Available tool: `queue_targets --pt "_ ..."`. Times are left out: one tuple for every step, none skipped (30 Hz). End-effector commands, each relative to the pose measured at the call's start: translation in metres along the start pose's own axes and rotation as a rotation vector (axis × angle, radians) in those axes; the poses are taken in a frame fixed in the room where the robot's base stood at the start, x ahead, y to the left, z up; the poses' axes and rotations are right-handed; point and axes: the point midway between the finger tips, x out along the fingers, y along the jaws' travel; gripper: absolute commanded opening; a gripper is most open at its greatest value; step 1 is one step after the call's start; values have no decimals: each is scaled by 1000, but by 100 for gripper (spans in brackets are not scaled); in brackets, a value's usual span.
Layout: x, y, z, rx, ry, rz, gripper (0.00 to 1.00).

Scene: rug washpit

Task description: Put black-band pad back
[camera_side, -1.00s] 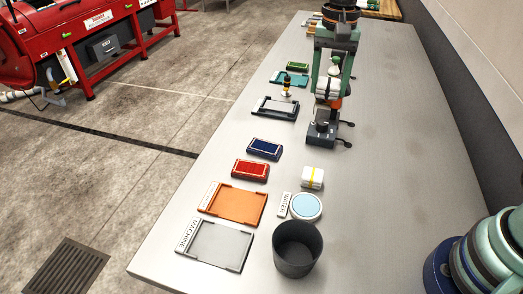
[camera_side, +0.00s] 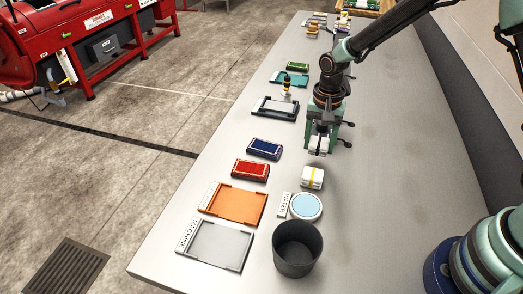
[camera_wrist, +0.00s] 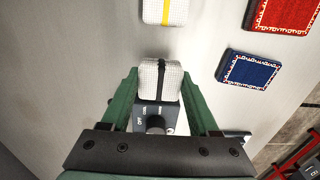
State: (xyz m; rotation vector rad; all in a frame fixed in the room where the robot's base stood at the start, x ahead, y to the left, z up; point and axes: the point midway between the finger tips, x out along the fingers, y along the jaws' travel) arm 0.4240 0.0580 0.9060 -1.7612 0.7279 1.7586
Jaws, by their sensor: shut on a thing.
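My gripper (camera_side: 320,143) is shut on the black-band pad (camera_side: 318,146), a white block with a black band around its middle. The pad also shows between the green fingers in the wrist view (camera_wrist: 149,80). It is at or just above the table; I cannot tell whether it touches. A yellow-band pad (camera_side: 305,177) lies on the table a little nearer the side camera, apart from it. It also shows at the top of the wrist view (camera_wrist: 152,12). A dark box with a dial (camera_wrist: 142,112) sits beside the held pad; my gripper mostly hides it in the side view.
A blue pad (camera_side: 264,149) and a red pad (camera_side: 250,170) lie to the left. An orange tray (camera_side: 236,205), a grey tray (camera_side: 213,244), a water dish (camera_side: 306,207) and a dark bucket (camera_side: 297,250) stand nearer the side camera. The table's right side is clear.

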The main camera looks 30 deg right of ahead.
Motion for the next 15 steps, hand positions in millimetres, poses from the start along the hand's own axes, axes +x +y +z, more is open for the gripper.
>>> queue_targets --pt "9 1 1 0 -3 4 17" --pt "13 1 1 0 -3 4 17" --pt "19 1 0 0 -3 4 17" --pt "22 1 0 0 -3 3 17" --pt "26 1 1 0 -3 4 17" --pt "29 1 0 0 -2 3 17" --pt "30 0 0 0 -1 2 17" --pt "31 0 0 0 -1 1 17" --pt "31 0 0 0 0 1 17" --pt "31 0 0 0 0 0 17" --pt "31 0 0 0 0 0 17" --pt "31 0 0 0 0 0 17" --pt "31 0 0 0 0 0 17" --pt "31 0 0 0 0 0 17" --pt "31 0 0 0 0 0 17"
